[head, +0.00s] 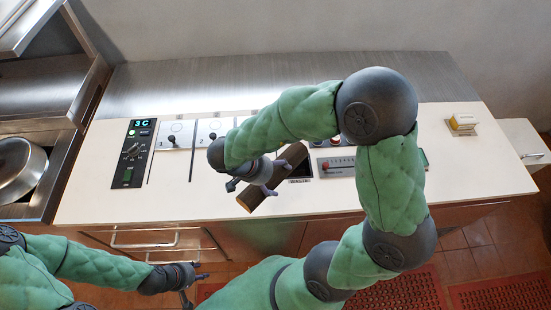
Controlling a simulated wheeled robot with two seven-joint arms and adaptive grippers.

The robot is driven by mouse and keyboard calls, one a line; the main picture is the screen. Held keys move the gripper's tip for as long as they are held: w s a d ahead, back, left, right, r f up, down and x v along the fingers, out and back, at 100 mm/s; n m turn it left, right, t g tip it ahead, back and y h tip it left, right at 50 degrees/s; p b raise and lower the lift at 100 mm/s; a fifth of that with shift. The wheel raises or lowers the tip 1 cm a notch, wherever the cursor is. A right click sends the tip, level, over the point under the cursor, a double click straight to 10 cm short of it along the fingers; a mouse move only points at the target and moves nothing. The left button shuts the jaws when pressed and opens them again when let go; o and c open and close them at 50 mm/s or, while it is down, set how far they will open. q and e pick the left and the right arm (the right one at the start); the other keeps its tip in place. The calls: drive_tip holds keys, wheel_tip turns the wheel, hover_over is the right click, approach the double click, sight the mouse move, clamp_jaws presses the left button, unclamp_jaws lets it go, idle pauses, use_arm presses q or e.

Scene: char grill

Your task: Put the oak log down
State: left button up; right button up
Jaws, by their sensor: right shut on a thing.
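The oak log (291,159) is a brown squared billet in the middle of the head view, slanting from lower left to upper right over the white counter (90,195). My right gripper (268,188) is shut on it, reaching in from above, and hides part of its middle. The log's lower left end is near the counter's front edge. Whether the log touches the counter cannot be told. My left gripper (195,284) is low in front of the counter, with its fingers apart and empty, away from the log.
A dark opening with a small label (299,181) lies beside the log. A black control panel (133,153) and slider plates (175,135) are to the left. A metal pot (18,170) stands far left.

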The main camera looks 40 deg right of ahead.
drive_tip(key=w+d+f+b, duration=0.1)
drive_tip(key=w+f, duration=0.1)
drive_tip(key=w, duration=0.1)
drive_tip(key=w+d+f+b, duration=0.1)
drive_tip(key=w+f, duration=0.1)
drive_tip(key=w, duration=0.1)
drive_tip(key=w+d+f+b, duration=0.1)
drive_tip(key=w+f, duration=0.2)
drive_tip(key=shift+w+f+b, duration=0.3)
drive_tip(key=shift+w+f, duration=0.15)
drive_tip(key=shift+f, duration=0.1)
drive_tip(key=f, duration=0.1)
drive_tip(key=f+b, duration=0.2)
drive_tip(key=shift+w+d+f, duration=0.15)
drive_tip(key=shift+w+f, duration=0.1)
drive_tip(key=shift+f, duration=0.05)
drive_tip(key=shift+r, duration=0.1)
drive_tip(key=o, duration=1.2)
drive_tip(key=shift+s, duration=0.1)
drive_tip(key=shift+o, duration=1.2)
